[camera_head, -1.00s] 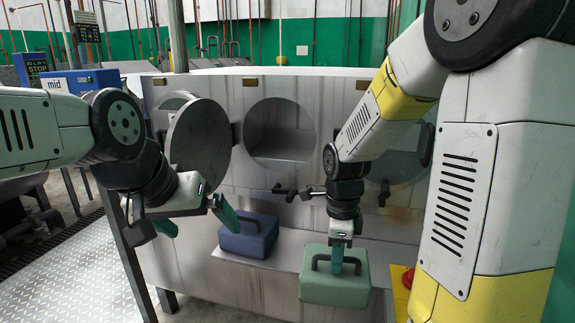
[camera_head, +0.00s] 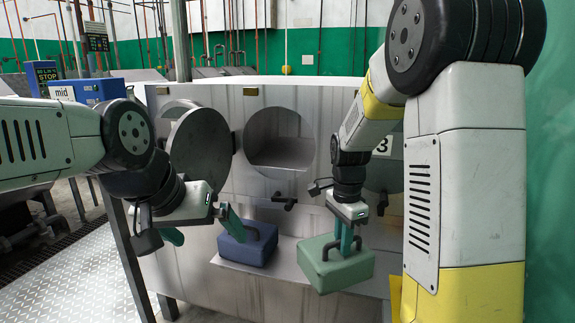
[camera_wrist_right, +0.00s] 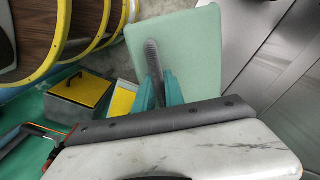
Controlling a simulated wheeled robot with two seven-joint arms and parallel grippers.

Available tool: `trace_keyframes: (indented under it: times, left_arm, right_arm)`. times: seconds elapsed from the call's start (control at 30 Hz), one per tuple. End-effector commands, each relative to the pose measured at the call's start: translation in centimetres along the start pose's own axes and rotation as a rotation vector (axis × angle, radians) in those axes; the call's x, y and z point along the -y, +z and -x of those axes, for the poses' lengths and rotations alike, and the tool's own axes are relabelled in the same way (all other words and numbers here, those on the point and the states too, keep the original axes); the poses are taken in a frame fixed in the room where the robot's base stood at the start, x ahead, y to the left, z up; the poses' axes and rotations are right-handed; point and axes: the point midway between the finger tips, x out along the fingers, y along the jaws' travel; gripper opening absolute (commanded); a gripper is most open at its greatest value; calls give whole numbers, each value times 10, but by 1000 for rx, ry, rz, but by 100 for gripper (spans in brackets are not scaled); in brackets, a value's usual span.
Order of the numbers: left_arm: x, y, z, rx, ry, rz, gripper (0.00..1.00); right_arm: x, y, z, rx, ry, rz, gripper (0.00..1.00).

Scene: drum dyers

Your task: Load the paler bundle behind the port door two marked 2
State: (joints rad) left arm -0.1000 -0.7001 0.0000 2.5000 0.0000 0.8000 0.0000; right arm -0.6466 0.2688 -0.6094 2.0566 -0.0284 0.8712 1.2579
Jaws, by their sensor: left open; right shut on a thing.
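The paler bundle is a light green block (camera_head: 338,268) with a dark handle. My right gripper (camera_head: 347,243) is shut on its handle and holds it tilted in front of the shelf; it also shows in the right wrist view (camera_wrist_right: 185,40). A dark blue bundle (camera_head: 247,244) sits on the shelf to its left. My left gripper (camera_head: 200,228) is open and empty, left of the blue bundle. The middle port (camera_head: 280,140) stands open, its round grey door (camera_head: 200,148) swung out to the left. A "3" plate (camera_head: 382,146) marks the port at right, partly hidden by my right arm.
The narrow metal shelf (camera_head: 288,262) runs below the ports. A dark latch handle (camera_head: 285,202) sticks out below the middle port. A blue box marked "mid" (camera_head: 88,90) stands at the left. The opening of the middle port is clear.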

Motion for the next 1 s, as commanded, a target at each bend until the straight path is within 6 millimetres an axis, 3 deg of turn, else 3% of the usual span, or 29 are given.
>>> trace_keyframes:
  times: [0.2, 0.5, 0.7, 1.0]
  left_arm:
    - [0, 0, 0, 0, 0, 0, 100]
    - [0, 0, 0, 0, 0, 0, 100]
    - [0, 0, 0, 0, 0, 0, 100]
    - [0, 0, 0, 0, 0, 0, 100]
  right_arm:
    - [39, -25, 9, -2, -3, 357, 0]
    - [75, -47, 15, 6, -8, 761, 0]
    - [83, -52, 16, 10, -12, 873, 0]
    - [84, -54, 16, 10, -13, 887, 0]
